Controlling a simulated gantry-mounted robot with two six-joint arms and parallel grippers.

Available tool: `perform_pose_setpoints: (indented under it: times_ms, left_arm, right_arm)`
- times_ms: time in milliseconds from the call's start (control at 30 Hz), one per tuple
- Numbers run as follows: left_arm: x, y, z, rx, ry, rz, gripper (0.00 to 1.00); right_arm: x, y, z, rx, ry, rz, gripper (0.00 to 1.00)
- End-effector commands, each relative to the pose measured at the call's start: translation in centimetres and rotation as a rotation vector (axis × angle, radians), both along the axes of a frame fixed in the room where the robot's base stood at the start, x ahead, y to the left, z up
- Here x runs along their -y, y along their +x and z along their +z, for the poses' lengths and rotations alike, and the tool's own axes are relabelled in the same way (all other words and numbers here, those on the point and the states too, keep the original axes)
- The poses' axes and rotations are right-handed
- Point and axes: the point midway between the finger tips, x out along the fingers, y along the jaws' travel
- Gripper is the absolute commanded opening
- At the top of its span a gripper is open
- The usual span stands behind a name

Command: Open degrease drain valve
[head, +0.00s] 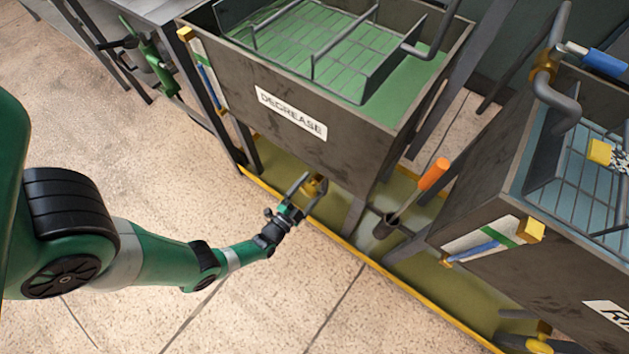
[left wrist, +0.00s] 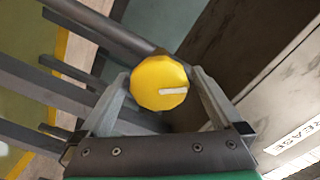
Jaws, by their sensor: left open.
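The degrease tank (head: 293,122) carries a white DEGREASE label (head: 291,114) and holds green liquid with a wire rack in it. Its drain valve (head: 314,187) is low under the tank, partly hidden behind my gripper. In the left wrist view the valve's round yellow knob (left wrist: 160,83) has a white mark pointing right. My left gripper (head: 306,188) is open, with its fingers on either side of the knob. I cannot tell whether they touch it. The label's end also shows in the wrist view (left wrist: 299,138). My right gripper is not in view.
A second tank (head: 480,240) with bluish liquid and a yellow valve (head: 538,343) stands at the right. An orange-handled tool (head: 433,174) stands in a dark holder between the tanks. A yellow-edged tray (head: 345,245) lies below. The floor at left is clear.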

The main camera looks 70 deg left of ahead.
Motion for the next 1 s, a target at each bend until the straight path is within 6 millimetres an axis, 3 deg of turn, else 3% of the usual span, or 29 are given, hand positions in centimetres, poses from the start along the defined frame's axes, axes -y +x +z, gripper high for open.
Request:
perform_pose_setpoints:
  times_ms: [167,467,900,1000]
  left_arm:
    - [-1.1,1.8,-0.1,0.0,-0.001,-0.001,1.0]
    - [-1.3,2.0,0.0,0.0,-0.001,-0.001,1.0]
    - [-1.2,2.0,0.0,0.0,-0.001,-0.001,0.22]
    - [-1.2,2.0,0.0,0.0,-0.002,-0.001,0.22]
  right_arm:
    - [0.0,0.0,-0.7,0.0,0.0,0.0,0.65]
    - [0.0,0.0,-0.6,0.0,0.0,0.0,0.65]
    - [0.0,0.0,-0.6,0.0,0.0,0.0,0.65]
    - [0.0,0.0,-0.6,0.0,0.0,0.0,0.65]
